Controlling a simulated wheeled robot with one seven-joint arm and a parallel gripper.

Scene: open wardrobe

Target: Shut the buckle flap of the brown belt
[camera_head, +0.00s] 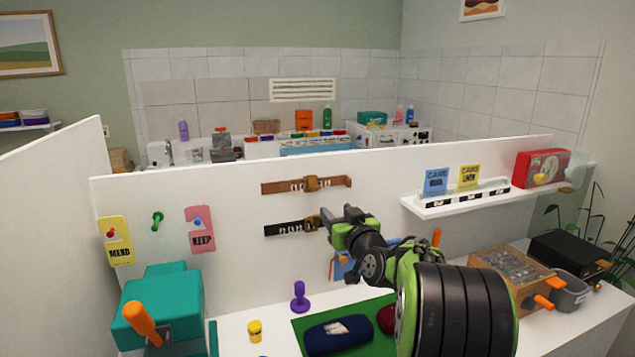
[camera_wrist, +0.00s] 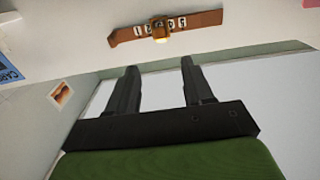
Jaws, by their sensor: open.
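The angle of the buckle flap is too small to make out. My gripper (camera_head: 341,219) is below and right of the brown belt, in front of the panel and apart from it. In the wrist view its two fingers (camera_wrist: 158,75) are spread and empty.
A black belt (camera_head: 285,229) with a brown buckle hangs just below, close to my gripper. A white shelf (camera_head: 455,204) with cards and a red box (camera_head: 541,168) is at right. Pink and yellow tags hang at left.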

